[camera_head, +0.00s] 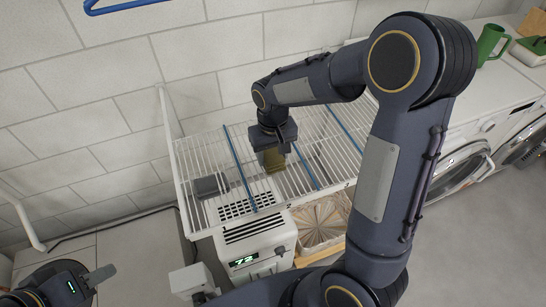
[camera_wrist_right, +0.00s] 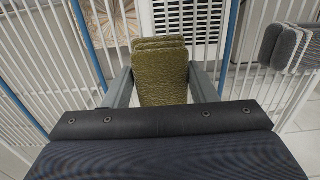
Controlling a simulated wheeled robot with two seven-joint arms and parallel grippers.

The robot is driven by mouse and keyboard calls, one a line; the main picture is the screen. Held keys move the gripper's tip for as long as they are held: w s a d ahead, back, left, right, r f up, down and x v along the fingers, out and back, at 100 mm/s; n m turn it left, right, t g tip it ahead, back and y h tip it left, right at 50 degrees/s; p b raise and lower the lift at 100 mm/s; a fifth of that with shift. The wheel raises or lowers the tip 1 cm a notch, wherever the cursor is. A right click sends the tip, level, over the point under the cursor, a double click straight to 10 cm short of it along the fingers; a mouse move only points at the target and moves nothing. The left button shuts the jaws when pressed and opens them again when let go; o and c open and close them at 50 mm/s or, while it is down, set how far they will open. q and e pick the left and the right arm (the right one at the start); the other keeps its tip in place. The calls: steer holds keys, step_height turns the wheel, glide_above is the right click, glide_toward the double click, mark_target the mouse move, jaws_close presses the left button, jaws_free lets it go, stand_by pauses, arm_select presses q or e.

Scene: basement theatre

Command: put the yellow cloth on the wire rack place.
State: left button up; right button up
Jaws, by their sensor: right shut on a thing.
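The yellow cloth (camera_wrist_right: 160,78), olive-toned and folded in layers, is between the fingers of my right gripper (camera_wrist_right: 160,92). In the head view the cloth (camera_head: 272,161) hangs below my right gripper (camera_head: 273,150), over the wire rack (camera_head: 211,150). It is between two blue strips (camera_head: 239,165) that cross the white wires. I cannot tell whether its lower edge touches the wires. My left gripper (camera_head: 92,281) is at the lower left, far from the rack; one finger shows and its opening is unclear.
A grey folded cloth (camera_head: 212,185) lies on the rack's left part. Under the rack are a white machine with a green display (camera_head: 243,262) and a basket (camera_head: 320,222). A tiled wall is behind. A green mug (camera_head: 490,44) stands on the counter at right.

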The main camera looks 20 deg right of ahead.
steer(key=shift+f, duration=0.85)
steer(key=shift+f, duration=0.2)
steer(key=o, duration=1)
steer(key=shift+r, duration=0.15)
